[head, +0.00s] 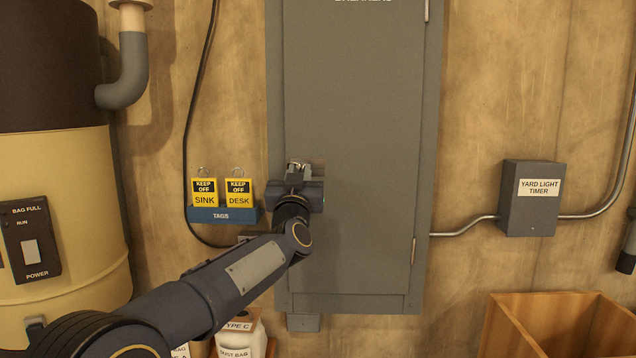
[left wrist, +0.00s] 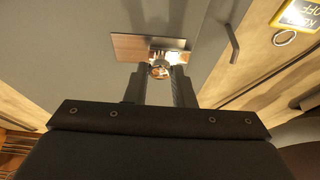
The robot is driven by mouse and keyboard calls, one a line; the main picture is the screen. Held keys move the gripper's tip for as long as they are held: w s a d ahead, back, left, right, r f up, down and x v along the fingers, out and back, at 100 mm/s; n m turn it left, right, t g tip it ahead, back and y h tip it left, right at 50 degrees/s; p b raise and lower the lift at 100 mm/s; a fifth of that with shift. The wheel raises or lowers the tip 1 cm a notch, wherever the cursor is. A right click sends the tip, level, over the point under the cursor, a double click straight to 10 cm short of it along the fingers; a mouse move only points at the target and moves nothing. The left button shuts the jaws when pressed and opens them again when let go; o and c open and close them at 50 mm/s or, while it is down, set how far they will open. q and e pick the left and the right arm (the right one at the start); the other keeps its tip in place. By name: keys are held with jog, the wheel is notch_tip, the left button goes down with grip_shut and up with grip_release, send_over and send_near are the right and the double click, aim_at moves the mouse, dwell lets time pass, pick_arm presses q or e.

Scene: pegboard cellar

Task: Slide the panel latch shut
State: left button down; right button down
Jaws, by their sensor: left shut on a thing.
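The grey breaker panel (head: 355,110) is on the wall, its door lying flat in its frame. The latch (head: 297,166) is a small bright metal piece at the door's left edge, partly hidden by my gripper. In the left wrist view the latch knob (left wrist: 160,70) sits between my fingertips, in front of a brownish plate (left wrist: 128,46). My left gripper (head: 296,174) is shut on the latch knob; its fingers also show in the left wrist view (left wrist: 160,76). A thin dark bar (left wrist: 232,44) is beside the plate. My right gripper is not in view.
A blue tag rack (head: 222,215) with two yellow tags hangs close left of the panel. A grey timer box (head: 532,215) is to the right. A wooden crate (head: 505,325) is at lower right, a large tan canister (head: 60,170) at left. The wall right of the panel is mostly clear.

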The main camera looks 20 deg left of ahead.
pick_arm(q)
jog(key=shift+a, duration=0.25)
jog(key=c, duration=1.5)
grip_release()
jog(key=shift+c, duration=0.2)
jog(key=o, duration=0.3)
jog(key=shift+s+a, duration=0.1)
jog(key=shift+d+f, duration=0.1)
jog(key=shift+d, duration=0.1)
jog(key=b+v, duration=0.3)
jog(key=v, duration=0.4)
jog(key=shift+s, duration=0.35)
